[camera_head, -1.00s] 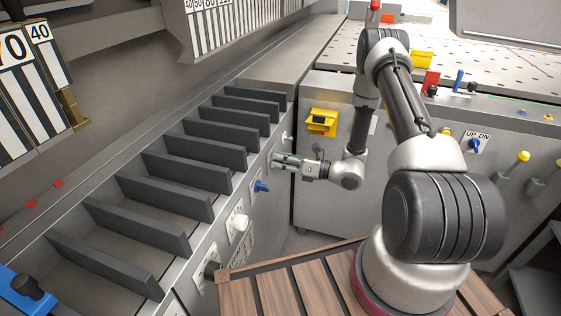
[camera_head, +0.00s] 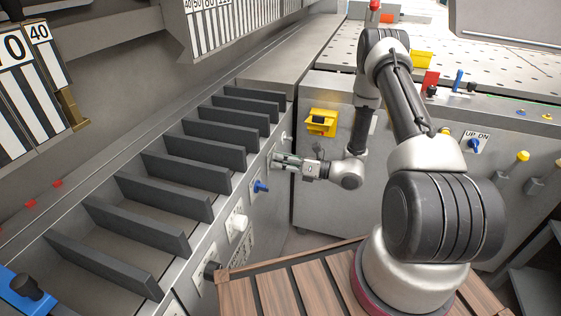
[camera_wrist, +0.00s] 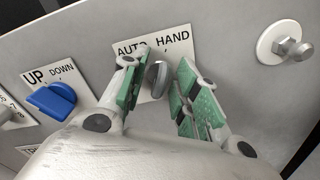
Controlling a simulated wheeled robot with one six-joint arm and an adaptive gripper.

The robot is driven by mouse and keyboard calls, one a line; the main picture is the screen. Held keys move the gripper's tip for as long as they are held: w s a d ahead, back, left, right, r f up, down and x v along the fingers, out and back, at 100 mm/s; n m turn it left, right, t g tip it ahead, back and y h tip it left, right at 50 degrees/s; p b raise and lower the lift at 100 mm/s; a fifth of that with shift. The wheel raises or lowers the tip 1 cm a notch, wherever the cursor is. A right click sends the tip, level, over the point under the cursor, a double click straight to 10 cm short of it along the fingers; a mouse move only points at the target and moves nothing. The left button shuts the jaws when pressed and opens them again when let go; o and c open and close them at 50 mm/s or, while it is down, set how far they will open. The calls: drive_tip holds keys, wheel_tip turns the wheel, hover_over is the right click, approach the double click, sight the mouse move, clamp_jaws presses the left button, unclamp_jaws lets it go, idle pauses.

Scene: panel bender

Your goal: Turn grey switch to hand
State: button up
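The grey switch (camera_wrist: 158,76) is a knob on a white plate marked AUTO on the left and HAND on the right. In the wrist view it stands nearly upright with its top leaning slightly right, toward the HAND side. My gripper (camera_wrist: 156,64) is open, with its green-padded fingers on either side of the knob. A gap shows between each finger and the knob. In the head view my gripper (camera_head: 276,160) reaches left to the machine's front panel, and its fingers hide the switch there.
A blue UP/DOWN switch (camera_wrist: 51,99) sits close left of my gripper. A bolt on a round white washer (camera_wrist: 279,42) is to the right. In the head view, a white knob (camera_head: 237,223) and a black one (camera_head: 212,271) are lower on the panel. A yellow box (camera_head: 321,122) is behind the wrist.

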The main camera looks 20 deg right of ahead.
drive_tip(key=v, duration=1.2)
